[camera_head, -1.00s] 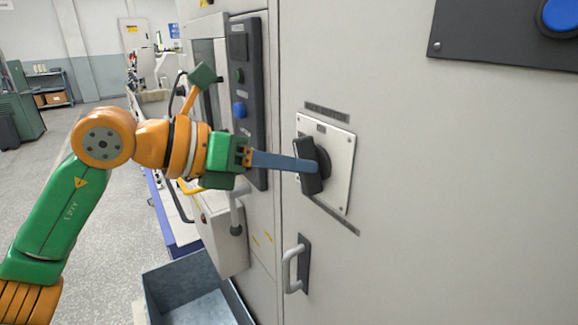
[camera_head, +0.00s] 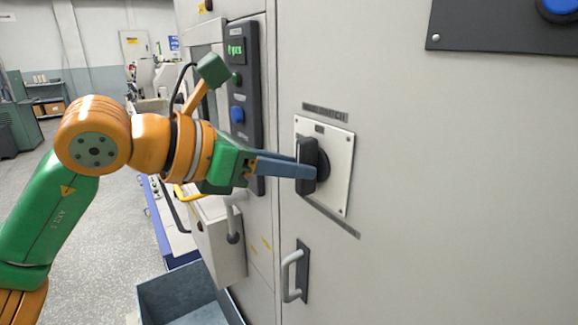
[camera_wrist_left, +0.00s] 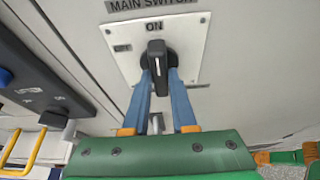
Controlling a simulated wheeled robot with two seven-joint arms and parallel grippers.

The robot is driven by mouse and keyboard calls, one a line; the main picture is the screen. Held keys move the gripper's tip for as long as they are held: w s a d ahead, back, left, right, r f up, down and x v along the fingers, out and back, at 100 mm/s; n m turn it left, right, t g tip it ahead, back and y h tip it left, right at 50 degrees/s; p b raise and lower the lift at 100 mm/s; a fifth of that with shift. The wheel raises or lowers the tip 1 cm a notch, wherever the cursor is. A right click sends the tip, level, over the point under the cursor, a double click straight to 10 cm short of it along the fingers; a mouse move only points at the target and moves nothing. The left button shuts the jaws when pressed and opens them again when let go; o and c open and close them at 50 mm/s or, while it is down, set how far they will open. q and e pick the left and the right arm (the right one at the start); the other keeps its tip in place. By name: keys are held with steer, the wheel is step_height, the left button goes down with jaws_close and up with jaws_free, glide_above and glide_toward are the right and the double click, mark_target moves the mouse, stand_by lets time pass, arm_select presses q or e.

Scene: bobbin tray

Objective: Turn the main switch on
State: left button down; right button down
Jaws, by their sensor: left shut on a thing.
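The main switch is a black rotary handle (camera_head: 306,166) on a pale square plate (camera_head: 340,160) on the grey cabinet face. In the left wrist view the handle (camera_wrist_left: 156,66) stands upright, its tip pointing to the ON mark at the top of the plate (camera_wrist_left: 187,32); the OFF mark is at the left. My left gripper (camera_head: 312,171) is shut on the handle, one blue-grey finger on each side. It also shows in the left wrist view (camera_wrist_left: 158,82). My right gripper is not in view.
A dark control panel (camera_head: 244,135) with a lit green display (camera_head: 235,49) and a blue button (camera_head: 237,114) is left of the switch. A door handle (camera_head: 290,275) protrudes below. An open grey bin (camera_head: 160,290) stands on the floor at lower left.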

arm_select(q)
steer(key=shift+r, duration=0.2)
steer(key=c, duration=0.8)
jaws_free()
steer(key=shift+o, duration=0.4)
steer(key=shift+w+d+f, duration=0.1)
steer(key=b+v, duration=0.2)
steer(key=v, duration=0.5)
